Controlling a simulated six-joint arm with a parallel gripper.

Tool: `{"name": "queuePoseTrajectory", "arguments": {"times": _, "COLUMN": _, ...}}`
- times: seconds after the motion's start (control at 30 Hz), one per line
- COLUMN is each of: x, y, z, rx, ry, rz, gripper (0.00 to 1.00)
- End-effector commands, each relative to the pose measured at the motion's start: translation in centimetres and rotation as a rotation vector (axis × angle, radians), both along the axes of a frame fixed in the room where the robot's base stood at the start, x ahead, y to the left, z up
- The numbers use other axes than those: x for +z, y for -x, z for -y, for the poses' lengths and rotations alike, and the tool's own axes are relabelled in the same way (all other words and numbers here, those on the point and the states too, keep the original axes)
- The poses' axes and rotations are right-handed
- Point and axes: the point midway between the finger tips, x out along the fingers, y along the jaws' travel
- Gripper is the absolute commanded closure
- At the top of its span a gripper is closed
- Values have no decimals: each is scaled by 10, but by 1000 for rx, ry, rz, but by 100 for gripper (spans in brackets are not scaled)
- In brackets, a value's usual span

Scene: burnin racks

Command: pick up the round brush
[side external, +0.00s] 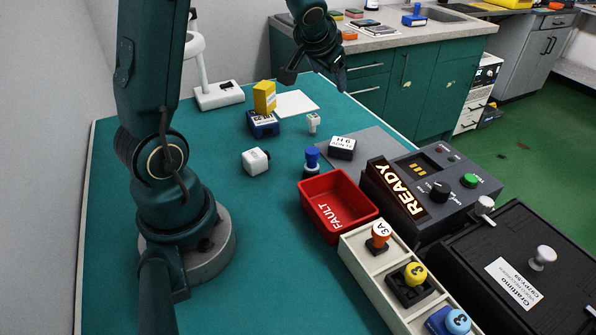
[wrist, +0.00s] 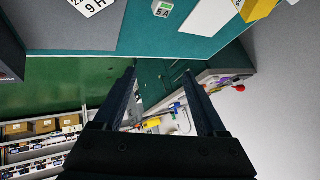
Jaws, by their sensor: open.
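I cannot surely tell any thing in either view as a round brush. A small upright blue-topped piece (side external: 312,157) stands on the teal table behind the red tray; its kind is unclear. My gripper (side external: 314,78) is raised over the table's far edge, beyond the white sheet (side external: 295,104) and well away from the blue-topped piece. In the wrist view my gripper (wrist: 163,74) is open, with nothing between its two dark fingers. The fingers point over the table edge, with floor, shelves and a counter behind them.
A red FAULT tray (side external: 313,187), a READY console (side external: 445,205) and a pale rack (side external: 356,252) with knobbed modules fill the table's right. A yellow block (side external: 264,97) stands on a blue box (side external: 262,127). A white block (side external: 255,161) is near. The left of the table is mostly clear.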

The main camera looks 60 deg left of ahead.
Motion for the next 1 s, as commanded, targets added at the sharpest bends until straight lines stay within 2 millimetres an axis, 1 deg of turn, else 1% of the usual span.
{"name": "queuePoseTrajectory", "arguments": {"times": 0.03, "x": -3, "y": 12, "z": 1, "rx": 85, "ry": 59, "rz": -47, "gripper": 26}}
{"name": "queuePoseTrajectory", "arguments": {"times": 0.1, "x": -8, "y": 28, "z": 9, "rx": 178, "ry": 149, "rz": -112, "gripper": 26}}
{"name": "queuePoseTrajectory", "arguments": {"times": 0.2, "x": -12, "y": 45, "z": 25, "rx": 265, "ry": 264, "rz": -194, "gripper": 26}}
{"name": "queuePoseTrajectory", "arguments": {"times": 0.4, "x": -11, "y": 67, "z": 59, "rx": 351, "ry": 451, "rz": -316, "gripper": 26}}
{"name": "queuePoseTrajectory", "arguments": {"times": 0.63, "x": -2, "y": 82, "z": 94, "rx": 383, "ry": 618, "rz": -423, "gripper": 26}}
{"name": "queuePoseTrajectory", "arguments": {"times": 0.8, "x": -30, "y": 83, "z": 95, "rx": 386, "ry": 620, "rz": -431, "gripper": 26}}
{"name": "queuePoseTrajectory", "arguments": {"times": 1.0, "x": -58, "y": 83, "z": 94, "rx": 386, "ry": 618, "rz": -429, "gripper": 26}}
